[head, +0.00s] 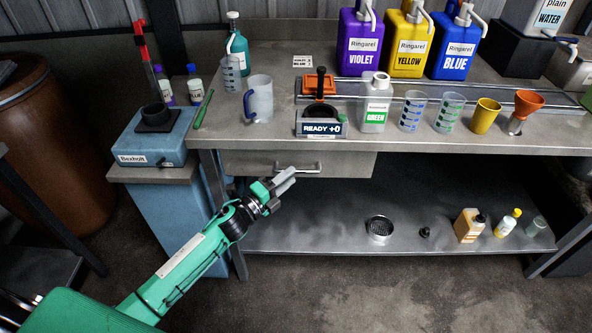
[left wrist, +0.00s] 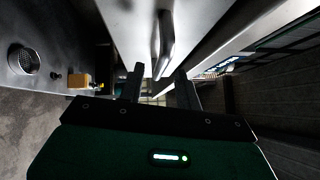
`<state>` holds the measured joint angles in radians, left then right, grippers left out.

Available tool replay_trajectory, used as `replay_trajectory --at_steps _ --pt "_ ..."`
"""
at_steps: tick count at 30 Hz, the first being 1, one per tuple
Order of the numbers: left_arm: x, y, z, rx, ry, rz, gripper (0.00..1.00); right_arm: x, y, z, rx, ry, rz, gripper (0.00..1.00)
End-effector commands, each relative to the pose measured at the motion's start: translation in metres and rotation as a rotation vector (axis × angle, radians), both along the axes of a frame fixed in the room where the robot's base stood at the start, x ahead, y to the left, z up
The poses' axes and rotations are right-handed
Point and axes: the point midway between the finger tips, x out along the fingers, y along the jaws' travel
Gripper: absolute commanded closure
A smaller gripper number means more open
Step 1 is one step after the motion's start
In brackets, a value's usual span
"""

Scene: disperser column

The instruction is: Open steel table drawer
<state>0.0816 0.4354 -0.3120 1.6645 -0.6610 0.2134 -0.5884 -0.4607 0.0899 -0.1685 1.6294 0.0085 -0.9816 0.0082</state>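The steel table's drawer (head: 345,164) sits under the left part of the tabletop in the head view. Its front looks flush with the table, and a bar handle (head: 299,167) runs across it. My left gripper (head: 284,181) is just below and slightly left of the handle in the head view. In the left wrist view the handle (left wrist: 165,42) lies ahead of the two parted fingers of my left gripper (left wrist: 158,84), near the gap between them. The fingers look open with nothing between them; contact with the handle cannot be told. My right gripper is not in view.
The steel table (head: 480,150) carries bottles, cups and a scale reading "READY +0" (head: 321,128). A lower shelf (head: 330,236) holds a metal strainer (head: 379,229) and small bottles. A blue cabinet (head: 165,190) stands left of the drawer. The floor in front is clear.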

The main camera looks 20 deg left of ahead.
Motion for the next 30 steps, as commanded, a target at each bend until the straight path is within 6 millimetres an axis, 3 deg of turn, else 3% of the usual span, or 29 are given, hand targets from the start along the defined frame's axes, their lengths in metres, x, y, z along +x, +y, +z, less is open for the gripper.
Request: replay_trajectory --at_steps 9,19,20,25,30 --pt "0.029 -0.016 0.005 -0.001 0.000 0.000 0.66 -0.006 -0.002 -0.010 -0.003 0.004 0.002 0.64" --pt "0.031 -0.018 0.005 -0.001 0.000 0.000 0.66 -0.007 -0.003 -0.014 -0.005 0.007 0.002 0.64" --pt "0.032 -0.018 0.005 -0.001 0.000 0.000 0.68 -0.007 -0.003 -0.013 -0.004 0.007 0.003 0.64" --pt "0.031 -0.018 0.005 -0.001 0.000 0.000 1.00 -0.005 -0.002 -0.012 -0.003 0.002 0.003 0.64" --pt "0.031 -0.018 0.005 -0.001 0.000 0.000 1.00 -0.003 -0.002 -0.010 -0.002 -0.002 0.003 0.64"
